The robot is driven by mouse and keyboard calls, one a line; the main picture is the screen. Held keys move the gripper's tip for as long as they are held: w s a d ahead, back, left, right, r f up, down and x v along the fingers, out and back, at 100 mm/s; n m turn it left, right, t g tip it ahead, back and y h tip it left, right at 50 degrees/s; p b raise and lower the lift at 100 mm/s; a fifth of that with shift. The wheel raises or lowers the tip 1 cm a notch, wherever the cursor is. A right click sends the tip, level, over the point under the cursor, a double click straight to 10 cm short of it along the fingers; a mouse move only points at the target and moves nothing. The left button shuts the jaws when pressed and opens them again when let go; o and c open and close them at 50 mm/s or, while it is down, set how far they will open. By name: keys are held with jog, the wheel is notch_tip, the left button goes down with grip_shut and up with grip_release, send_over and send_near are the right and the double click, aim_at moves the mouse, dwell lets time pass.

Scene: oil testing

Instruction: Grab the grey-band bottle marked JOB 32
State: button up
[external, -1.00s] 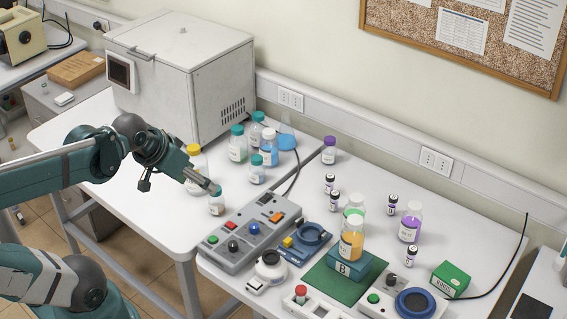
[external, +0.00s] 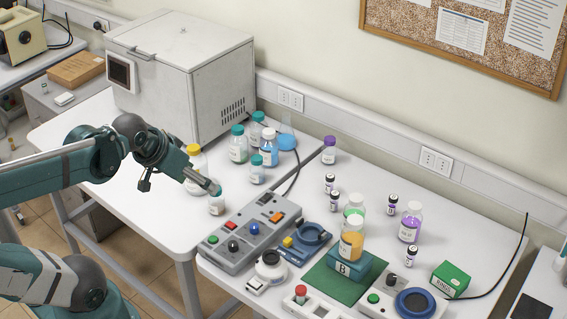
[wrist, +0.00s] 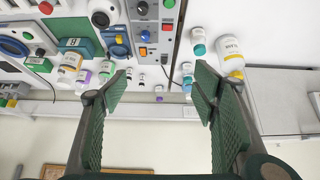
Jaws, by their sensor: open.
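My gripper (wrist: 160,84) is open in the wrist view, with two green ribbed fingers apart and nothing between them. In the external view my gripper (external: 210,186) is close to a small clear bottle (external: 216,206) with a teal cap near the front edge of the left table. This bottle also shows in the wrist view (wrist: 198,37), above the right finger. Several teal-capped bottles (external: 238,148) stand farther back, one with blue contents (external: 268,152). I cannot read JOB 32 or make out a grey band for certain on any bottle.
A yellow-capped bottle (external: 196,165) stands just behind my gripper. A grey control box (external: 252,238) lies to the right of the small bottle. A large white chest (external: 180,75) and a blue flask (external: 287,140) stand behind. The left table is clear at its left front.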

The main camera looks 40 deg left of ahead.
jog(key=shift+w+r, duration=0.1)
jog(key=m+g+h+b, duration=0.1)
jog(key=m+g+h, duration=0.15)
jog(key=m, duration=0.35)
send_over(408, 213)
jog(key=s+a, duration=0.9)
jog(key=a, duration=0.5)
notch_tip(408, 213, down, 6)
jog(key=f, duration=0.1)
jog(key=shift+m+g, duration=0.55)
jog(key=shift+m, duration=0.25)
jog(key=w+d+f, duration=0.2)
jog(key=d+f, duration=0.2)
jog(key=w+d+f, duration=0.3)
jog(key=d, duration=0.1)
jog(key=w+d+f, duration=0.3)
jog(key=d+f, duration=0.1)
jog(key=shift+d+f, duration=0.7)
jog(key=shift+f, duration=0.1)
jog(key=shift+x, duration=1.2)
